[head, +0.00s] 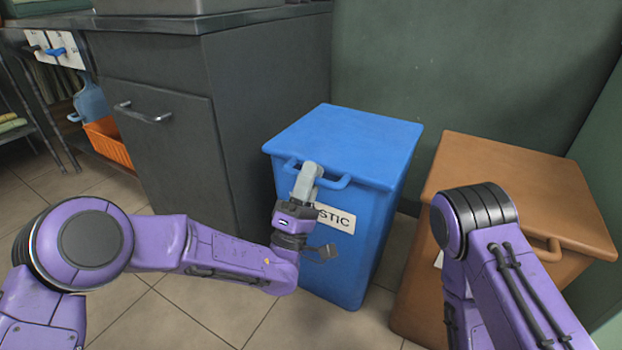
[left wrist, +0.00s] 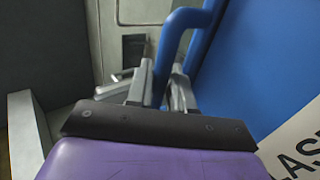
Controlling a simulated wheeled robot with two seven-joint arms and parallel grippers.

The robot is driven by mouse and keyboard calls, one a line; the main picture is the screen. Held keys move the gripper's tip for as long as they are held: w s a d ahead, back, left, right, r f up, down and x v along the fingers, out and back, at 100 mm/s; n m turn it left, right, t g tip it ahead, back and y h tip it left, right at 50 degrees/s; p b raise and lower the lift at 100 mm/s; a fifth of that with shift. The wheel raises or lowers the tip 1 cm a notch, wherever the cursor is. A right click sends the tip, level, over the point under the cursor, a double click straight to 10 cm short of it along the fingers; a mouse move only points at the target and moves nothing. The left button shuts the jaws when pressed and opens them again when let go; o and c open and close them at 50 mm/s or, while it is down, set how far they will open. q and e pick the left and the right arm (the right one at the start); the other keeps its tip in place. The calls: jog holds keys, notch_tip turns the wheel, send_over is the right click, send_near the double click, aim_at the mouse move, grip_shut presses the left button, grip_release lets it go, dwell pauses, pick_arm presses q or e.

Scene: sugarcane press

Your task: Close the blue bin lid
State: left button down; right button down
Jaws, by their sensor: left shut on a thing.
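The blue bin (head: 345,240) stands on the tiled floor with its blue lid (head: 345,142) lying flat across the top. A blue handle (head: 330,182) sticks out from the lid's front edge. My left gripper (head: 308,172) is at the left part of this handle, its fingers shut on it. In the left wrist view the handle (left wrist: 178,42) runs down between the two grey fingers (left wrist: 157,88). A white label (head: 335,218) on the bin's front is partly hidden by my gripper. My right arm shows at the lower right, but its gripper is out of view.
A brown bin (head: 520,180) with a closed lid stands just right of the blue bin, behind my right arm. A dark grey cabinet (head: 165,150) stands close on the left. A green wall (head: 460,70) is behind. Free floor lies in front of the cabinet.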

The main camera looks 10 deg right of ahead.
pick_arm(q)
jog(key=shift+s+d+f, duration=0.1)
jog(key=shift+s+f, duration=0.05)
jog(key=shift+f, duration=0.25)
jog(key=c, duration=1.1)
grip_release()
jog(key=shift+c, duration=0.2)
jog(key=shift+r, duration=0.1)
jog(key=v, duration=1)
jog(key=shift+f, duration=0.3)
